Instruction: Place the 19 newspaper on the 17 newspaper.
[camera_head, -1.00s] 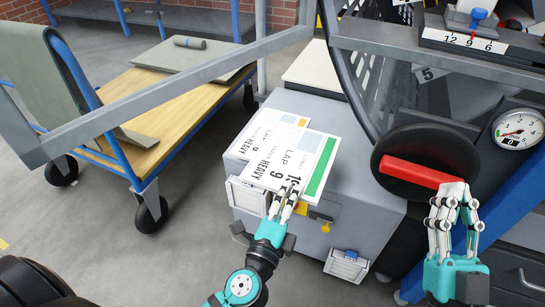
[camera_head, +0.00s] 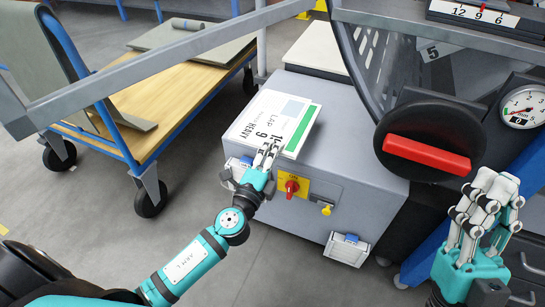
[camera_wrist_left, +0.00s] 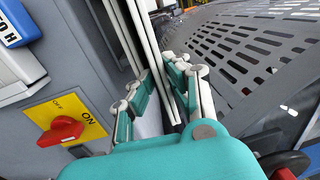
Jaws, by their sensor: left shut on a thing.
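My left gripper (camera_head: 268,152) is shut on the front edge of a white newspaper (camera_head: 272,117), above the grey cabinet. It bears the words LAP and HEAVY, a 9 and a pale blue block; I take it as the 19 newspaper, though the printing is small. A green strip (camera_head: 303,128) shows along its right side; I cannot tell whether it belongs to a second sheet underneath. The 17 newspaper cannot be made out separately. In the left wrist view, thin white sheet edges (camera_wrist_left: 151,40) stand between the fingers. My right gripper (camera_head: 492,188) is away from the newspapers at the right.
The grey cabinet (camera_head: 365,165) has a red knob (camera_head: 291,186) on a yellow plate close to my left gripper. A machine with a red handle (camera_head: 427,154) stands to the right. A wooden-topped cart (camera_head: 165,100) stands at the left, with grey floor between.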

